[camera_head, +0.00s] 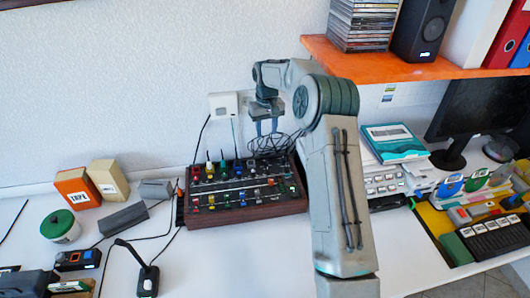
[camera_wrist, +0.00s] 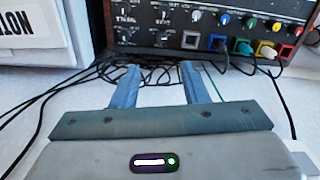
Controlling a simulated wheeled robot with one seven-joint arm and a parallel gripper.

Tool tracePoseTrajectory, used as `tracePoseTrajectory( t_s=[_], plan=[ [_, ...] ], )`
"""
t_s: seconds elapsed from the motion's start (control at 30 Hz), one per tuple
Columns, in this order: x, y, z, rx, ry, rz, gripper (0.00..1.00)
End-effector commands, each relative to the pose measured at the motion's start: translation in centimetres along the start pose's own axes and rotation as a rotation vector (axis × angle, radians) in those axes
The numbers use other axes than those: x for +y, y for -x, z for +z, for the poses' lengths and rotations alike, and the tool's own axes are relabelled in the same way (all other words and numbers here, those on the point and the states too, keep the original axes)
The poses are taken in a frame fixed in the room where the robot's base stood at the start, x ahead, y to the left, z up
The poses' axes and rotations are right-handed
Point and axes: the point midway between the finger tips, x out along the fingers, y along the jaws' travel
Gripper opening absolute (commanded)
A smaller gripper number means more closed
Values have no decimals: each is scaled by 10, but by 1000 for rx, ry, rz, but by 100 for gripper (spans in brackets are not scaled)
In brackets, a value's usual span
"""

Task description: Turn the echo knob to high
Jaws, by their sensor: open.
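The mixer box (camera_head: 248,212) with a dark panel and wooden sides sits on the white desk in the head view, carrying rows of coloured knobs and plugs. The labels are too small to read, so I cannot tell which knob is echo. My gripper (camera_head: 267,130) hangs above and behind the mixer's back right. In the wrist view my gripper (camera_wrist: 159,72) is open and empty, its fingers apart from the mixer.
Loose black cables (camera_head: 275,143) lie behind the mixer, below my gripper. A white wall box (camera_head: 223,105) is at the back. An orange shelf (camera_head: 400,70) with discs and a speaker (camera_head: 422,30) is at the upper right. Orange and tan boxes (camera_head: 77,188) stand left.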

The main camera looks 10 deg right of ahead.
Motion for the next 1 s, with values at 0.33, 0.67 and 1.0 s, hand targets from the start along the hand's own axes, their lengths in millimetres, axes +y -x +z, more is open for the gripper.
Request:
tracePoseTrajectory(
  t_s=[0.33, 0.67, 1.0],
  plan=[
    [-5, -36, -4, -7, 9, -5, 40],
    [-4, -104, -3, -6, 6, -6, 40],
    [-3, -140, -4, -3, 4, -4, 40]
  ],
)
